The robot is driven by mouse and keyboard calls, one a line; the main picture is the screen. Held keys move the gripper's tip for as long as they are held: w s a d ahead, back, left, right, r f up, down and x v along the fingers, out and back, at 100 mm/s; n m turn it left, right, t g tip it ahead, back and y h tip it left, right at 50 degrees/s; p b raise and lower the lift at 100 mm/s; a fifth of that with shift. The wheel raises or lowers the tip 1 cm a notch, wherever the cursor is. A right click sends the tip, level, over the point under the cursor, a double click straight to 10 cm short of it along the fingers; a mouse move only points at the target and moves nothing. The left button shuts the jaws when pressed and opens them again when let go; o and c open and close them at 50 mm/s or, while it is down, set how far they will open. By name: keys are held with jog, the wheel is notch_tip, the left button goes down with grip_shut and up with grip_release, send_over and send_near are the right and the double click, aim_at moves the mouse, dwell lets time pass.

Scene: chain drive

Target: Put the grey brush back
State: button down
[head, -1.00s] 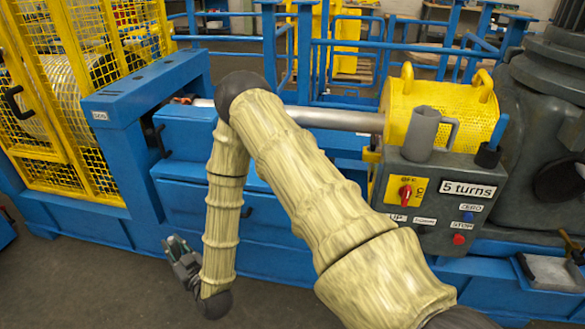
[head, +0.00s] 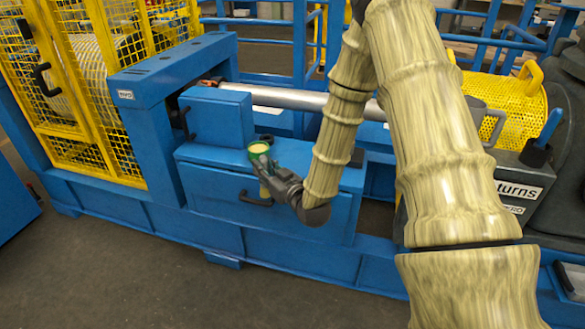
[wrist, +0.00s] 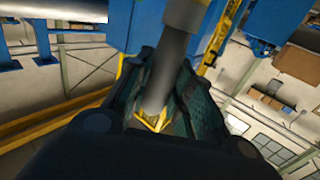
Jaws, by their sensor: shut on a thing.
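The grey brush (wrist: 167,75) shows in the wrist view as a grey rod between my green-lined fingers, with a wider, paler part at the top of the picture. My gripper (head: 267,170) is shut on it, in front of the blue cabinet's upper edge. At the fingertips in the head view is a round green-rimmed thing (head: 258,150) with a pale top; I cannot tell whether it is part of the brush. A small dark round holder (head: 266,138) sits just behind it on the blue ledge, partly hidden.
The blue cabinet (head: 215,195) with a dark handle is close below my gripper. A blue box (head: 220,118) stands to the left, and a metal shaft (head: 290,99) runs behind. At the right, a dark cup (head: 536,153) holds a blue-handled thing (head: 550,125). Yellow mesh guards (head: 85,85) stand left.

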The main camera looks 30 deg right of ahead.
jog(key=s+d+r+b, duration=0.1)
jog(key=s+d+r, duration=0.15)
jog(key=d, duration=0.25)
jog(key=s+d+r+b, duration=0.1)
jog(key=s+d+r, duration=0.15)
jog(key=d, duration=0.35)
jog(key=w+d+f, duration=0.2)
jog(key=w, duration=0.5)
jog(key=w+d+f+b, duration=0.1)
jog(key=w+d+f, duration=0.2)
jog(key=w, duration=0.4)
jog(key=shift+w+d, duration=0.2)
jog(key=shift+w, duration=0.15)
jog(key=shift+f+b, duration=0.2)
jog(key=shift+b, duration=0.15)
jog(key=c, duration=1.3)
grip_release()
jog(key=shift+o, duration=0.2)
jog(key=shift+r, duration=0.1)
